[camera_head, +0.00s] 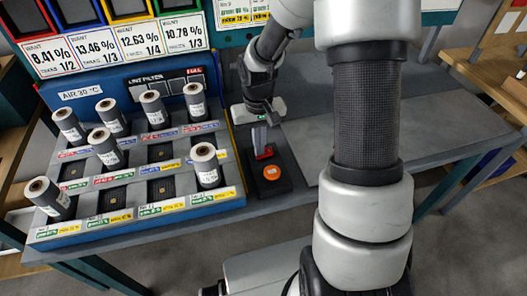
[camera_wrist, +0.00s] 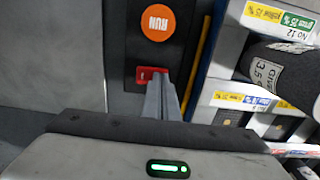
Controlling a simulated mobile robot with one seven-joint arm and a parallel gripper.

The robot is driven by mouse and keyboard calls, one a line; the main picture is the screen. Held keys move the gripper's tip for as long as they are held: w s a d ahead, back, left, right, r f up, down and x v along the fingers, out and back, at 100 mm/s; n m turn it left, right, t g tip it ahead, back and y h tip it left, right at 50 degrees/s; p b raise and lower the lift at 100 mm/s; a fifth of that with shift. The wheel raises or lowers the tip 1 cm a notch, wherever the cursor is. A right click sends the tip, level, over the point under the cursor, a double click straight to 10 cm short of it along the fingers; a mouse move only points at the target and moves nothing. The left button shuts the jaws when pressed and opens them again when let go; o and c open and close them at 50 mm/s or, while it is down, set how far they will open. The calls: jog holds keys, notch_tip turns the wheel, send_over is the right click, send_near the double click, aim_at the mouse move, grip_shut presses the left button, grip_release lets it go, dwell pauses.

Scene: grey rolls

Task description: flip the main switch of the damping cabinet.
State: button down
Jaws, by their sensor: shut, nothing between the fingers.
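The blue damping cabinet (camera_head: 140,78) stands on the bench at left, with grey rolls in its slots. Beside its right edge is a black control panel (camera_head: 283,184), also in the wrist view (camera_wrist: 190,30). The panel carries a red switch (camera_wrist: 144,75) with a small white mark, and a round orange RUN button (camera_wrist: 158,23). My gripper (camera_head: 262,152) is over the panel, fingers pointing down and shut, empty. In the wrist view its fingertips (camera_wrist: 160,82) are at the red switch and cover part of it. I cannot tell whether they touch it, or the switch's position.
Several grey rolls (camera_head: 205,165) stand in the cabinet's labelled slots; some slots are empty. White cards with percentages (camera_head: 112,45) hang above. The grey bench top (camera_head: 430,120) to the right is clear. Wooden shelving (camera_head: 490,75) stands at far right.

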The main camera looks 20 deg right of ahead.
notch_tip(320, 180, up, 7)
jog(key=p, duration=0.5)
dwell(0.6)
jog(key=s+r+t+p, duration=0.2)
jog(key=s+r, duration=0.4)
jog(key=r, duration=0.4)
jog(key=s+r+t+p, duration=0.1)
jog(key=s+r+p, duration=0.2)
jog(key=s+r, duration=0.3)
jog(key=s+r+t+p, duration=0.2)
jog(key=s+r, duration=0.4)
jog(key=r, duration=0.8)
jog(key=shift+s+r+t+p, duration=0.2)
jog(key=shift+r+t+p, duration=0.1)
jog(key=shift+r+p, duration=0.05)
